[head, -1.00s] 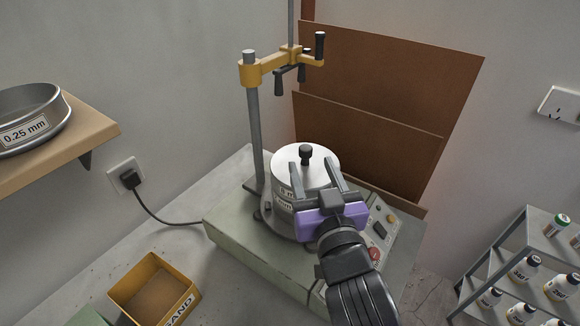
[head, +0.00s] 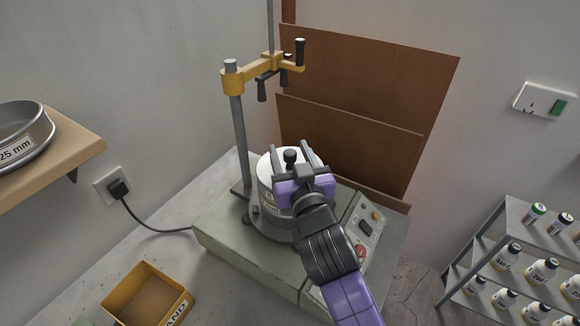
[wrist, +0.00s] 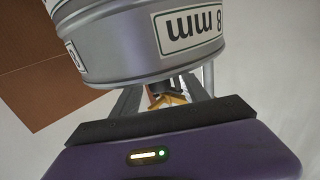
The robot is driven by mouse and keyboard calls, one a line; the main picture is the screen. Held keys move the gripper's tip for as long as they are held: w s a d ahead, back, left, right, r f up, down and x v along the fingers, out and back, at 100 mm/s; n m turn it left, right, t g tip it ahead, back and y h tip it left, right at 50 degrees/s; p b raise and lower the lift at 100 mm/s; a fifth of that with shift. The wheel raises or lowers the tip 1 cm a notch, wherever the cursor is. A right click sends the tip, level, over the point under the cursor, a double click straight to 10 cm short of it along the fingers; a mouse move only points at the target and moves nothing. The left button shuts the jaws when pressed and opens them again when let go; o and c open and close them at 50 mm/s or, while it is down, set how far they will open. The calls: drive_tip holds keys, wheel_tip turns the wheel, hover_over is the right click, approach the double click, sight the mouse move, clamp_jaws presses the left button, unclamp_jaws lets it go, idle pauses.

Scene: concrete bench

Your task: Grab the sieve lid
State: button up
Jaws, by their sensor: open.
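The sieve lid (head: 269,163) is a round silver disc with a black knob (head: 290,157) on top. It sits on the silver sieve stack (head: 265,196) on the shaker's green-grey base. My gripper (head: 289,146) is open, and in the head view its two fingers lie on either side of the knob. I cannot tell whether they touch the lid. In the wrist view the sieve wall (wrist: 120,45) appears upside down with an "8 mm" label, above my open fingers. The lid's front edge is hidden behind my gripper in the head view.
A metal post with a yellow clamp arm (head: 250,74) rises behind the stack. A control panel (head: 366,222) lies right of it. A yellow sand box (head: 132,279) stands at front left, a shelf with another sieve (head: 22,148) at left, and a bottle rack (head: 500,245) at right.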

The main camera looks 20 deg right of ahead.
clamp_jaws()
drive_tip(key=shift+r, duration=0.1)
